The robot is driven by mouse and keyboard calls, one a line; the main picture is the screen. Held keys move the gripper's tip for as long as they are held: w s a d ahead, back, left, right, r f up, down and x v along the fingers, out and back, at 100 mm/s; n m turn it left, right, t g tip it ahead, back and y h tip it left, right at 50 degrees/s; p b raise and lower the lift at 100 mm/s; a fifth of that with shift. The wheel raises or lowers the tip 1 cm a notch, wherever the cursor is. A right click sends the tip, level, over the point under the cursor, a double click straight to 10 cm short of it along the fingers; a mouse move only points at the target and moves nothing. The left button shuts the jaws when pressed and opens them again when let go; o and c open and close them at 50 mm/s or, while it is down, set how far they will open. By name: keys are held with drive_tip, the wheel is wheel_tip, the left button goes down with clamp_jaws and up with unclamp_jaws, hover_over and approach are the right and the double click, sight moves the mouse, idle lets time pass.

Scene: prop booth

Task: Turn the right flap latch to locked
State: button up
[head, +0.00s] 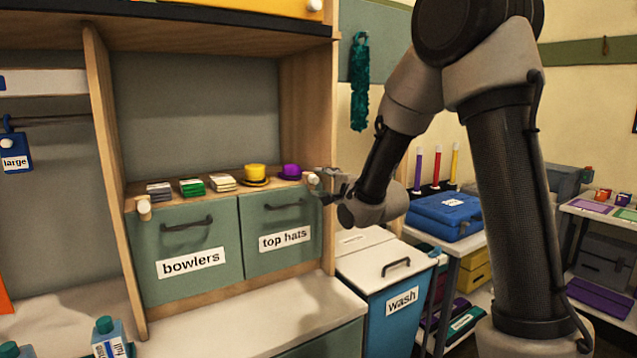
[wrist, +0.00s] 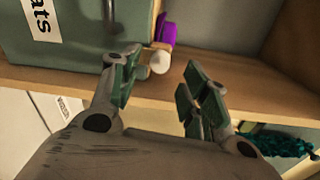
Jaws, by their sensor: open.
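The right flap (head: 283,237), green with a "top hats" label and a dark handle, hangs shut in the wooden cabinet. Its latch (head: 312,179), with a pale round knob, sits by the flap's top right corner. In the wrist view the latch knob (wrist: 160,62) shows just beyond my fingertips, roughly between their lines. I cannot tell the latch's exact angle. My gripper (head: 326,184) is beside the latch at its right. In the wrist view my gripper (wrist: 162,85) is open, with nothing between its fingers; the left finger looks close to the flap's edge.
The "bowlers" flap (head: 187,252) has its own pale latch (head: 144,207) at its top left. A yellow hat (head: 255,173) and a purple hat (head: 291,171) stand on the shelf above the flaps. A blue "wash" bin (head: 398,306) stands below my gripper. A wooden post (head: 329,250) borders the flap.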

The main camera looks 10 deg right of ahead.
drive_tip(key=shift+v, duration=1.9)
drive_tip(key=s+d+f+n+g+h, duration=0.2)
drive_tip(key=s+f+n+g, duration=0.2)
drive_tip(key=f, duration=0.3)
drive_tip(key=s+d+f+n+g+h, duration=0.2)
drive_tip(key=s+f+n+g, duration=0.15)
drive_tip(key=f+n, duration=0.2)
drive_tip(key=s+d+r+n+g+h, duration=0.1)
drive_tip(key=s+d+n+g, duration=0.2)
drive_tip(key=s, duration=0.7)
drive_tip(key=s+d+r+n+g, duration=0.2)
drive_tip(key=s+d+n+g, duration=0.2)
drive_tip(key=s, duration=0.7)
drive_tip(key=s+d+r+t, duration=0.1)
drive_tip(key=s+r+t, duration=0.1)
drive_tip(key=s+r, duration=0.5)
drive_tip(key=shift+s+d+r, duration=0.15)
drive_tip(key=shift+s+r, duration=0.05)
drive_tip(key=shift+s, duration=0.65)
